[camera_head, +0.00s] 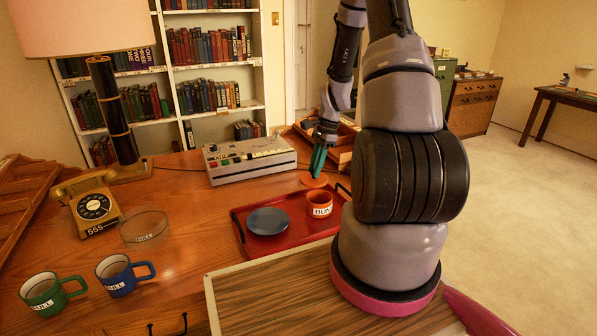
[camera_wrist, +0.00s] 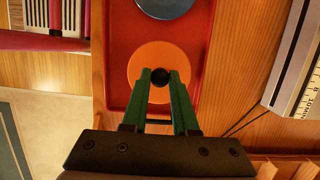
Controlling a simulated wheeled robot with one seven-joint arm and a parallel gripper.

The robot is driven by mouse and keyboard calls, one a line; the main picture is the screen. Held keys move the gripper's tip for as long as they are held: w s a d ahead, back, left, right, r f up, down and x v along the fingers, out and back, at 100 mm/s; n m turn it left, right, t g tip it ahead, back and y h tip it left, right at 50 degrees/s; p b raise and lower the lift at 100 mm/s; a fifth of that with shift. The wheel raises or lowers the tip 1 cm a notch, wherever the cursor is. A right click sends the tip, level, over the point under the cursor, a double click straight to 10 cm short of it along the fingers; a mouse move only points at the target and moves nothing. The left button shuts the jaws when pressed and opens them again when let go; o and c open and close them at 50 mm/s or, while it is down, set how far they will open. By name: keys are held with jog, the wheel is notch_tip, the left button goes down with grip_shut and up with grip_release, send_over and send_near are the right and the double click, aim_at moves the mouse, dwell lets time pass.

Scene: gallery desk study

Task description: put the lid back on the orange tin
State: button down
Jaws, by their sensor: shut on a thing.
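The orange tin (camera_head: 320,205) stands upright in the red tray, with a white label on its front. The orange lid (camera_head: 314,183) appears just above and behind the tin's rim in the head view, apart from it. In the wrist view the lid (camera_wrist: 145,58) is a flat disc with a black knob at its centre. My gripper (camera_head: 317,170) points down with its green fingers shut on that knob. It also shows in the wrist view (camera_wrist: 160,78). The tin is not visible in the wrist view; the lid may be covering it.
A blue disc (camera_head: 268,221) lies in the red tray (camera_head: 290,250), beside the tin. A grey machine (camera_head: 249,160) stands behind the tray. A clear dish (camera_head: 144,227), a telephone (camera_head: 93,206), a green mug (camera_head: 45,294) and a blue mug (camera_head: 118,275) stand to the left.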

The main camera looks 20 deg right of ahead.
aim_at(323, 177)
jog(key=shift+s+d, duration=0.3)
jog(key=shift+d, duration=0.65)
jog(key=shift+d+f, duration=0.1)
jog(key=shift+f, duration=3)
jog(key=shift+f, duration=0.15)
jog(key=shift+c, duration=0.6)
grip_release()
jog(key=shift+r, duration=3.5)
